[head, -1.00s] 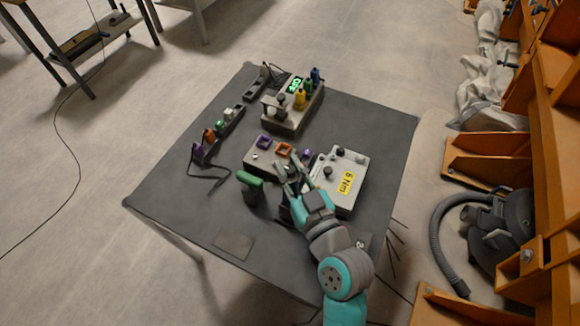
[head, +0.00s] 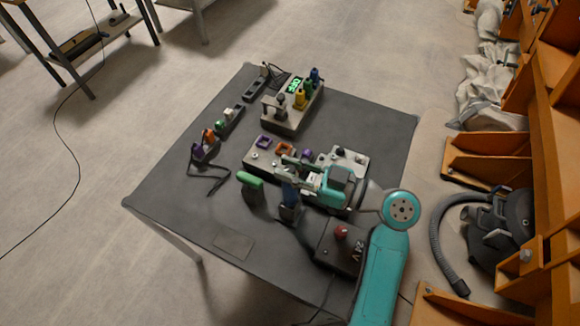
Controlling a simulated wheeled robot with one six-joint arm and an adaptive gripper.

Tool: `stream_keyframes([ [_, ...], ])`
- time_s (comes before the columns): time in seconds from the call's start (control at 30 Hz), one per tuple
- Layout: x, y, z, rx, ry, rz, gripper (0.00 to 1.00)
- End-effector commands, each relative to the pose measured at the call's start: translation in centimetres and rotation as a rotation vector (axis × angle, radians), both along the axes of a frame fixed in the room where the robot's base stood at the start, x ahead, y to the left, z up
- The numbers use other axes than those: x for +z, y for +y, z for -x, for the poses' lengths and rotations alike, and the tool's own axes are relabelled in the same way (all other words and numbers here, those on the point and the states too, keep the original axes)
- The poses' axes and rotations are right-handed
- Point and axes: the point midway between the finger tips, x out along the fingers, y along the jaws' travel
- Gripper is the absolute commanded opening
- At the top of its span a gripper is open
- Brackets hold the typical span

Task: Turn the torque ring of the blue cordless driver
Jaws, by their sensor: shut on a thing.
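The blue cordless driver (head: 288,193) stands upright on the dark table, to the right of a green-handled tool (head: 251,187). Its blue part shows just below my gripper. My gripper (head: 291,174) reaches in from the right, low over the table, and is shut at the top of the blue driver. The fingers and wrist cover the torque ring, so its marks and turn are hidden.
A grey box with several small square and knob fittings (head: 262,155) lies just behind my gripper. Another grey unit (head: 290,117) with coloured pegs and a green display stands farther back. A dark 24 V box with a red knob (head: 342,245) is under my arm. The table's left front is mostly clear.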

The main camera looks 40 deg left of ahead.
Motion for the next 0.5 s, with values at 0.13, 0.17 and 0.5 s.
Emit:
stream_keyframes([
  [0.13,0.07,0.08,-0.12,0.119,0.000,0.000,0.00],
  [0.17,0.03,0.08,-0.12,0.140,0.001,0.000,0.00],
  [0.5,-0.01,0.06,-0.04,0.315,0.002,0.002,0.00],
])
